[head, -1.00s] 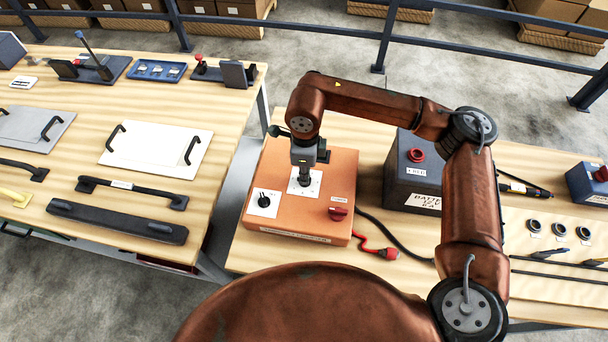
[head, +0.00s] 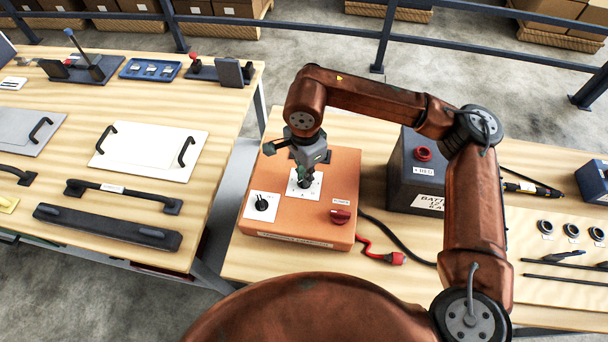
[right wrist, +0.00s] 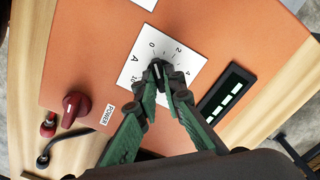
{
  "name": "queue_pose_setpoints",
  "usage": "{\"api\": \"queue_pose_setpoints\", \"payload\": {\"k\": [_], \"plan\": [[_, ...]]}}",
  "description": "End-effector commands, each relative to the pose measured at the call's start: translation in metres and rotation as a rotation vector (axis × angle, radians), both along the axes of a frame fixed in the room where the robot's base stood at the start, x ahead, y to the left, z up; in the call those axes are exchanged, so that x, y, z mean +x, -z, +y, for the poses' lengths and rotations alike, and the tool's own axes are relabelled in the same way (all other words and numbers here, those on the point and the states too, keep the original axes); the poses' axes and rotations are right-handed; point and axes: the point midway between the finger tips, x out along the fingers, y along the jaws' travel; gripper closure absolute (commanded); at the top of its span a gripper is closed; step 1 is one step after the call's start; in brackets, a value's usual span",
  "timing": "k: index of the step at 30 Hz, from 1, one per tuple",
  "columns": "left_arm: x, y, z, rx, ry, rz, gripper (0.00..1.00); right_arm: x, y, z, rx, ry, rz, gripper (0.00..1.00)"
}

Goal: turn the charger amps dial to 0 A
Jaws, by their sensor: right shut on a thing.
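The amps dial is a small dark knob (right wrist: 158,70) on a white scale plate (right wrist: 145,53) marked A, with 0, 2 and 4 readable. The plate also shows on top of the orange charger (head: 285,222) in the head view (head: 294,193). My right gripper (right wrist: 165,80) points down at the plate, its green-grey fingers closed on the dial. In the head view, the right gripper (head: 303,180) hides most of the dial. A pale line on the knob seems to point near the 0, but the fingers partly cover it. My left gripper is out of view.
The charger carries a red POWER knob (head: 340,216), a second black dial (head: 262,205) and a dark display (right wrist: 227,94). A dark battery box (head: 418,172) stands to the right. A red clamp (head: 394,258) and cable lie in front.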

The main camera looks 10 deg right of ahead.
Motion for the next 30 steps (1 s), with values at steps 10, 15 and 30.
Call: {"api": "queue_pose_setpoints", "payload": {"k": [10,15,30], "plan": [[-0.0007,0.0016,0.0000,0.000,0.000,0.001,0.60,0.0005,0.0001,-0.0004,-0.001,-0.028,-0.001,1.00],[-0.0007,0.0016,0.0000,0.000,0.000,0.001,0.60,0.0006,0.0000,-0.0003,-0.001,-0.028,-0.001,1.00],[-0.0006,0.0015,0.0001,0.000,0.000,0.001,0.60,0.0001,-0.0001,-0.0003,0.000,-0.026,-0.001,0.74]]}}
